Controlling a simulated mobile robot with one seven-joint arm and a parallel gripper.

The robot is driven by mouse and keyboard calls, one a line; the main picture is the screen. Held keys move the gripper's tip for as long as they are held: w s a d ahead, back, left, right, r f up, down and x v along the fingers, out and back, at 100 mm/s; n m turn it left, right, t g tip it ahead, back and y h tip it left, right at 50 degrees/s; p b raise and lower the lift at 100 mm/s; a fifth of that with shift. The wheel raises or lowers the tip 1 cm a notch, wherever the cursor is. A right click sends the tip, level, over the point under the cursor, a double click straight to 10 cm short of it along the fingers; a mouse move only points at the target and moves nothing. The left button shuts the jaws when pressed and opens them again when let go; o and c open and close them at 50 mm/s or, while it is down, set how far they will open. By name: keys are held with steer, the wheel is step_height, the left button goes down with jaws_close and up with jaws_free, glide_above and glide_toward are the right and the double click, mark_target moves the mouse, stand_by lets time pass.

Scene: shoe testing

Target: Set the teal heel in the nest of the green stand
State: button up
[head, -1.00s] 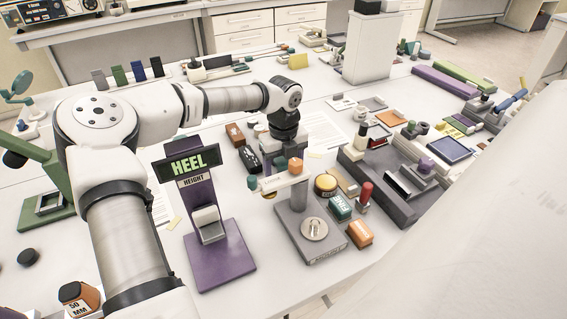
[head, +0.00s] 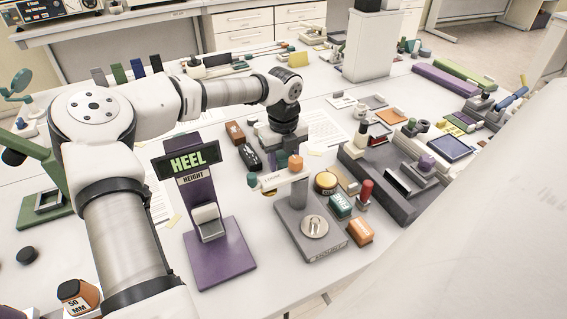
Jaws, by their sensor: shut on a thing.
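A teal block with a pale label (head: 341,206), which looks like the teal heel, lies on the white table to the right of a grey gauge. The green stand (head: 40,222) is at the far left, with a square frame as its nest (head: 50,201). My gripper (head: 283,152) points down behind the grey gauge, far to the right of the green stand. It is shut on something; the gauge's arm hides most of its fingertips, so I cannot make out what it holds.
The purple HEEL HEIGHT stand (head: 219,262) and the grey gauge (head: 311,238) stand in front of my gripper. An orange block (head: 360,231), a yellow-topped disc (head: 325,183) and a black block (head: 250,157) are nearby.

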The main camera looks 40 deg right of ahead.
mark_target(284, 154)
step_height(284, 154, up, 19)
steer(key=b, duration=0.3)
steer(key=shift+s+f, duration=0.1)
steer(key=shift+f, duration=0.05)
